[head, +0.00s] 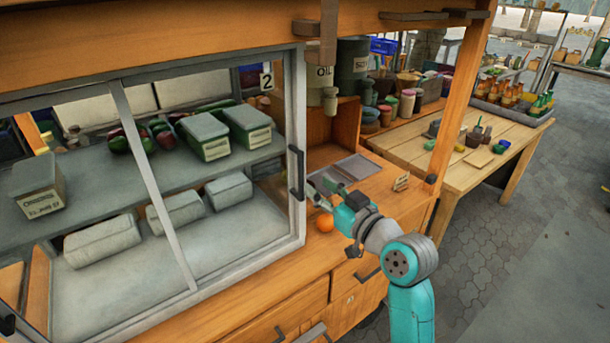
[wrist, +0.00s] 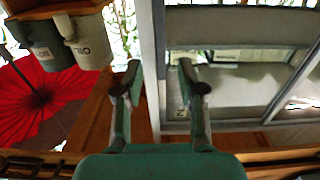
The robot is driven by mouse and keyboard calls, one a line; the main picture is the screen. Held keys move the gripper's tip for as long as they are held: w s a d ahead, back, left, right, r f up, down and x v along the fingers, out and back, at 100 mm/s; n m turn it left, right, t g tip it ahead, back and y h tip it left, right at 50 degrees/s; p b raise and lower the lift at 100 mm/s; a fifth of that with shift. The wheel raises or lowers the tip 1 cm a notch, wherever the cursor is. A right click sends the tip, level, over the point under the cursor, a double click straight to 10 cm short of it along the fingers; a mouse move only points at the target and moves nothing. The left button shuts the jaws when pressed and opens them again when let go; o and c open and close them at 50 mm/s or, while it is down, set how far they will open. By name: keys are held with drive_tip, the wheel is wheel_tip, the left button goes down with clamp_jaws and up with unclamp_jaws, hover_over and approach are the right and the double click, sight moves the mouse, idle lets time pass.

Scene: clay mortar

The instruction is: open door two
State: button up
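Door two is the grey-framed glass door (head: 298,120) of the cabinet, with a "2" label (head: 267,80) near its upper right corner. It looks shut. Its black vertical handle (head: 296,172) is on the right frame post. My gripper (head: 322,187) is just right of and a little below the handle, above the wooden counter, and looks apart from it. In the wrist view my gripper (wrist: 160,78) is open and empty, with the pale door frame post (wrist: 153,55) seen beyond and between the fingers. The handle cannot be made out there.
Grey canisters, one marked OIL (head: 320,78), stand behind. Boxes and vegetables sit on the shelf (head: 90,178) behind the glass. Drawers with black handles (head: 367,273) are below. A wooden table (head: 420,150) stands at right.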

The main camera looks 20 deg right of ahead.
sight(302, 174)
drive_tip(key=x, duration=0.6)
drive_tip(key=shift+w+a, duration=0.1)
drive_tip(key=shift+w, duration=0.15)
clamp_jaws()
